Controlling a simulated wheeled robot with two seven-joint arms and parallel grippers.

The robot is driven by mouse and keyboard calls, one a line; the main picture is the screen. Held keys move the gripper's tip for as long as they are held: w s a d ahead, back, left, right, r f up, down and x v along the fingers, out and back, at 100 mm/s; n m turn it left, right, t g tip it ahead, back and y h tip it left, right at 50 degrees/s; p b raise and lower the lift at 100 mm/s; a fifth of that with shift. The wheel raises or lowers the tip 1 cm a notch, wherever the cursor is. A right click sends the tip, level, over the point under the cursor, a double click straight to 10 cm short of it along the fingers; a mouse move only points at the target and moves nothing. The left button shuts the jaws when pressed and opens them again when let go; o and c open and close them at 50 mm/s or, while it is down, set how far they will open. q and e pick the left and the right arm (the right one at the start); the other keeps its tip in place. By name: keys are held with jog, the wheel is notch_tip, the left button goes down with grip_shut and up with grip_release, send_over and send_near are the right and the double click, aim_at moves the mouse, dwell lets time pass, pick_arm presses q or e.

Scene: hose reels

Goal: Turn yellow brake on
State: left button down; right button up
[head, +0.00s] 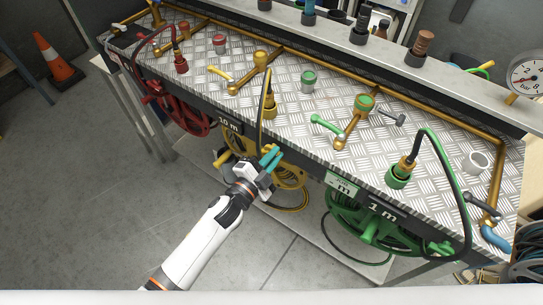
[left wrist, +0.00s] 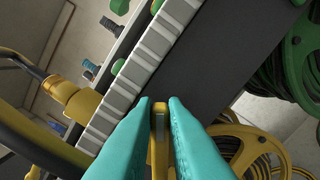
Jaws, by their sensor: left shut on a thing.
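My left gripper (head: 272,155) is at the front edge of the bench, in front of the yellow hose reel (head: 288,174). Its teal fingers show large in the left wrist view (left wrist: 160,108). They are shut on a narrow yellow piece (left wrist: 159,120), which looks like the yellow brake lever. Most of that piece is hidden between the fingers, and I cannot tell its setting. In the head view the gripper covers part of the reel. My right gripper is not in view.
The yellow hose (head: 264,105) runs up beside the gripper to the bench top. The red reel (head: 183,110) hangs to the left and the green reel (head: 370,228) to the right. Valves and caps stand on the metal bench top (head: 300,112). The floor in front is open.

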pick_arm(q)
jog(key=m, duration=0.1)
jog(key=f+m+b, duration=0.1)
jog(key=m, duration=0.1)
jog(key=shift+s+f, duration=0.15)
jog(key=shift+f, duration=0.15)
jog(key=shift+f+m+b, duration=0.15)
jog(key=shift+m+b, duration=0.35)
jog(key=shift+m, duration=0.5)
jog(key=shift+f+m+b, duration=0.15)
jog(key=shift+m+b, duration=0.3)
jog(key=shift+m, duration=0.55)
jog(key=c, duration=1.5)
grip_release()
jog(key=shift+o, duration=0.2)
jog(key=shift+r, duration=0.1)
jog(key=b+v, duration=0.1)
jog(key=v, duration=1.1)
jog(key=shift+b, duration=0.4)
